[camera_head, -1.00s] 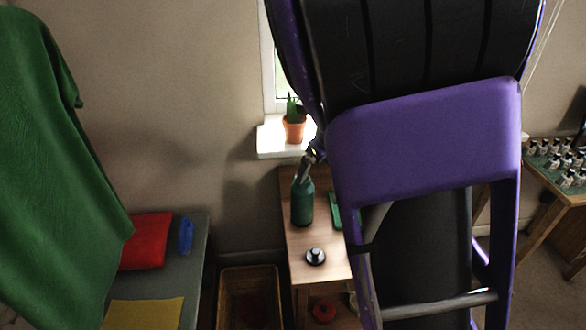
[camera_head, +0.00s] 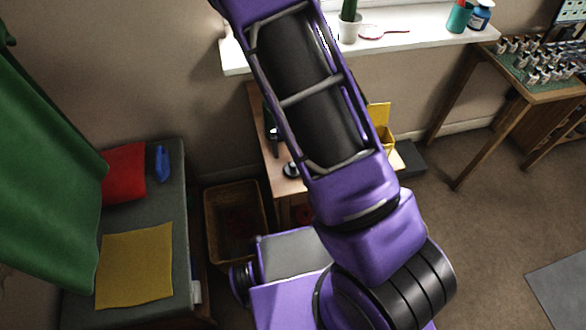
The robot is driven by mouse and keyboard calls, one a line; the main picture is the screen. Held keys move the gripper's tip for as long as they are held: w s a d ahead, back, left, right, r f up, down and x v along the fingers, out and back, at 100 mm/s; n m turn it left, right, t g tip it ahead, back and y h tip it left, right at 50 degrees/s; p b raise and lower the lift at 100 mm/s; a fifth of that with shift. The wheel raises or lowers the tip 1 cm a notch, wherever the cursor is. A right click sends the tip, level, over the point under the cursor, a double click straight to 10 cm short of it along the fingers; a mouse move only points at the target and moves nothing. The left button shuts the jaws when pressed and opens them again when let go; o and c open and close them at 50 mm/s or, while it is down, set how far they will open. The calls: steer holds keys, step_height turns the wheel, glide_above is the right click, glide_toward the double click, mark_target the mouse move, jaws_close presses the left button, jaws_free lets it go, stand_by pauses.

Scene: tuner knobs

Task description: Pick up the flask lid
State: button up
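A small dark round piece with a pale top, which looks like the flask lid (camera_head: 290,170), sits on the small wooden table (camera_head: 284,187) near its front. My arm covers part of it on the right. Behind it, a dark upright shape that looks like the flask (camera_head: 271,134) shows at the left edge of my arm, mostly hidden. My purple arm crosses the middle of the view over the table. My gripper does not show.
A wicker basket (camera_head: 236,222) stands left of the table. A bench with a red cushion (camera_head: 124,172) and a yellow cloth (camera_head: 135,265) is further left. A yellow box (camera_head: 380,125) stands right of my arm. A windowsill (camera_head: 430,27) runs behind. Floor at right is open.

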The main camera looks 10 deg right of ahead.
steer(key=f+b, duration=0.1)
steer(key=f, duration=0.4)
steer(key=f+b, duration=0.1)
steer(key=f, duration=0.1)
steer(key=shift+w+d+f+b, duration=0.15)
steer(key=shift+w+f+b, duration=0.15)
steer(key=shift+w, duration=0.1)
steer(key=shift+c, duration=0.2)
